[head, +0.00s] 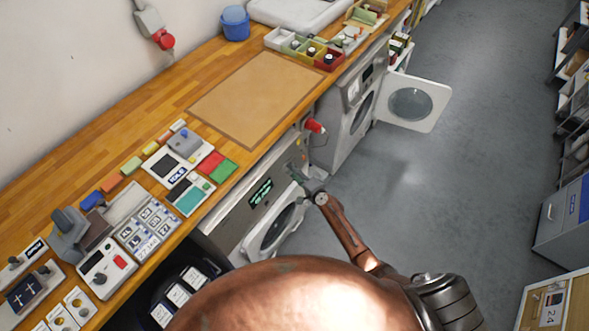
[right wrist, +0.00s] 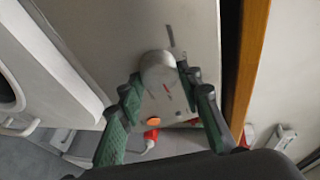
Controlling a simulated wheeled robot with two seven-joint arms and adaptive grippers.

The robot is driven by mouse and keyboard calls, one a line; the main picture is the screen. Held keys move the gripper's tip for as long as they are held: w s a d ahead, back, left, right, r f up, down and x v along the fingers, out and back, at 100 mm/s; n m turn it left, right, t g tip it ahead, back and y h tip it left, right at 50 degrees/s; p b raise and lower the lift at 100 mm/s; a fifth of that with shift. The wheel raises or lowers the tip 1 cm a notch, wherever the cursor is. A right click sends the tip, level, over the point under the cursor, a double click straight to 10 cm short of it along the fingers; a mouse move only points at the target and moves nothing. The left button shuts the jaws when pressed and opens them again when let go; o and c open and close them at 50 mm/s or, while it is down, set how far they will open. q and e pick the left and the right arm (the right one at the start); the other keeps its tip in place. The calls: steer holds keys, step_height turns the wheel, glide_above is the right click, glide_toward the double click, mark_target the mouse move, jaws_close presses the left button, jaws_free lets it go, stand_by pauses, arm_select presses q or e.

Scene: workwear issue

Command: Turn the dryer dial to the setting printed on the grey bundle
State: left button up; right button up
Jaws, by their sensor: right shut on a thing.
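The dryer (head: 226,222) stands under the counter with a lit green display (head: 260,192) and its round door (head: 277,232) ajar. My right gripper (head: 313,190) is at the right end of its control panel. In the right wrist view, the fingers of my right gripper (right wrist: 160,80) are shut on the round grey dial (right wrist: 157,67), one on each side. A dark mark shows on the panel beside the dial; I cannot read its setting. Dark bundles with white labels (head: 178,296) lie in a black tub at lower left. I cannot pick out the grey bundle or its print. My left gripper is out of view.
An orange button (right wrist: 153,122) and a red fitting (right wrist: 151,138) are close to my fingers. A second machine (head: 345,115) has its door (head: 411,104) swung open into the aisle. The wooden counter (head: 178,95) holds several devices. The grey floor (head: 430,190) is clear.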

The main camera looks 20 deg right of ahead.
steer(key=shift+w+r+m+p, duration=0.1)
steer(key=shift+r+m+p, duration=0.1)
steer(key=shift+m+p, duration=0.75)
steer(key=shift+d, duration=0.1)
steer(key=o, duration=1.1)
steer(key=shift+f, duration=0.1)
steer(key=shift+o, duration=0.2)
steer(key=v, duration=1.2)
steer(key=shift+r, duration=0.25)
